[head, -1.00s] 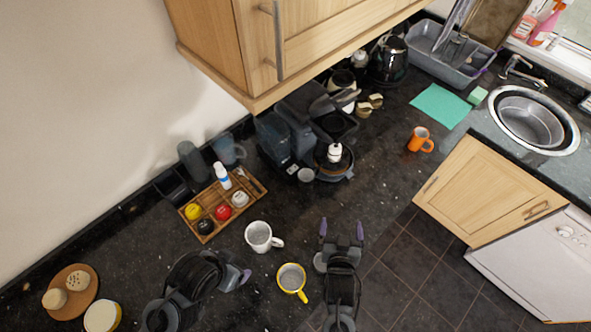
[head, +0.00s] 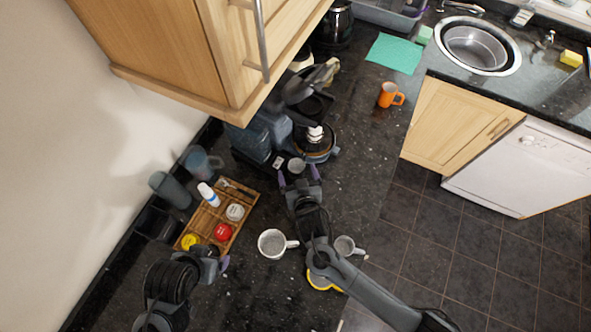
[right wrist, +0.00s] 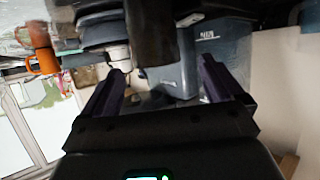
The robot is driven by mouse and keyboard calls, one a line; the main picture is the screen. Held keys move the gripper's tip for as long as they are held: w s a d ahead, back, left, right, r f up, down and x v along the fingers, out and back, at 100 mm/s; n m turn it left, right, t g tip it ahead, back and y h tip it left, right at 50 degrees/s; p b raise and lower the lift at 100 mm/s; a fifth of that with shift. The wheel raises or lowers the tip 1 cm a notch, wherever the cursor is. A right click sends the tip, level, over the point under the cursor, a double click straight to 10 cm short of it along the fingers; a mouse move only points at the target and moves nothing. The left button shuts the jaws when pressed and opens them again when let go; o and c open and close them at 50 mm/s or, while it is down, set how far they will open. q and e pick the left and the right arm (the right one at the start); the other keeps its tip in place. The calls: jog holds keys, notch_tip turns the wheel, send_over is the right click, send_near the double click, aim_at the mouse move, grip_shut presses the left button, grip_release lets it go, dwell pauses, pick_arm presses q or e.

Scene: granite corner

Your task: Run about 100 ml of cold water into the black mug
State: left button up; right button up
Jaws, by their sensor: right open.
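A small cup with a light grey inside (head: 296,166) stands on the counter in front of the coffee machine. I take it for the black mug; its outside hardly shows in the head view. In the right wrist view, which is upside down, a dark upright cylinder (right wrist: 153,32) appears between the fingers, probably the same mug. My right gripper (head: 300,175) is open around or just before it; contact cannot be told. My left gripper (head: 222,262) is low at the left, its jaws unclear. The sink (head: 478,47) and tap (head: 462,8) are at the upper right.
A white mug (head: 271,244), a grey mug (head: 345,246) and a partly hidden yellow mug (head: 320,279) stand near my right arm. An orange mug (head: 388,95) stands toward the sink. The cupboard (head: 190,50) overhangs the counter. A wooden tray (head: 243,196) holds jars.

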aim_at(295, 160)
jog(key=shift+w+a+f, duration=0.1)
jog(key=shift+w+f, duration=0.15)
jog(key=shift+w, duration=0.25)
jog(key=b+x, duration=0.2)
jog(key=b, duration=0.1)
jog(key=b+x, duration=0.1)
jog(key=shift+w+f, duration=0.3)
jog(key=shift+f, duration=0.05)
pick_arm(q)
jog(key=shift+a+f+b, duration=0.15)
jog(key=shift+f+b, duration=0.6)
jog(key=shift+f, duration=2.25)
pick_arm(e)
jog(key=shift+w+f, duration=0.1)
jog(key=shift+w, duration=0.6)
jog(key=c, duration=1.3)
pick_arm(q)
jog(key=shift+r, duration=0.1)
jog(key=shift+r, duration=0.15)
pick_arm(e)
jog(key=shift+r, duration=0.25)
